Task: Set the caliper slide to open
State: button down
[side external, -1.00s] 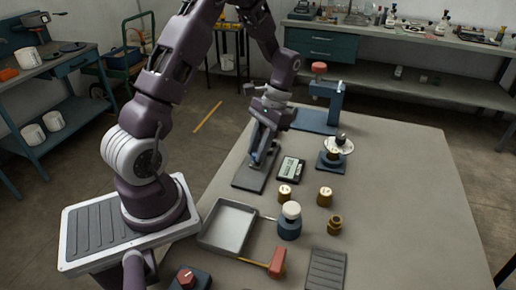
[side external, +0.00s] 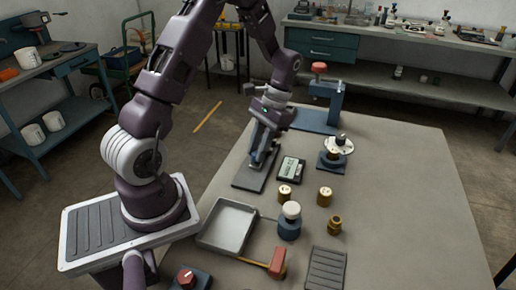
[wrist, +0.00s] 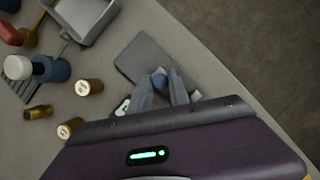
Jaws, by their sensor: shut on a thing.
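The dark flat plate (side external: 246,179) lies on the table under my gripper, and it also shows in the wrist view (wrist: 140,55). My gripper (side external: 258,158) points down over this plate. In the wrist view its two fingers (wrist: 162,85) are close together, shut on a small blue piece (wrist: 159,74) that I take to be the caliper slide. Most of the caliper is hidden by the fingers and gripper body, so the slide's position along it cannot be told. A dark box with a pale display (side external: 290,168) lies just right of the plate.
A grey tray (side external: 206,238), a red-headed hammer (side external: 277,262), brass cylinders (side external: 325,196) and a white-topped blue post (side external: 290,222) stand nearer the front. A dial stand (side external: 331,160) and a blue press (side external: 322,118) stand right and behind. The table's right side is clear.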

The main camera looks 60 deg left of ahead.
dwell(0.4)
jog(key=shift+s+d, duration=1.25)
jog(key=c, duration=1.2)
grip_release()
jog(key=shift+c, duration=0.2)
jog(key=shift+o, duration=0.2)
jog(key=v, duration=0.7)
jog(key=shift+r, duration=0.1)
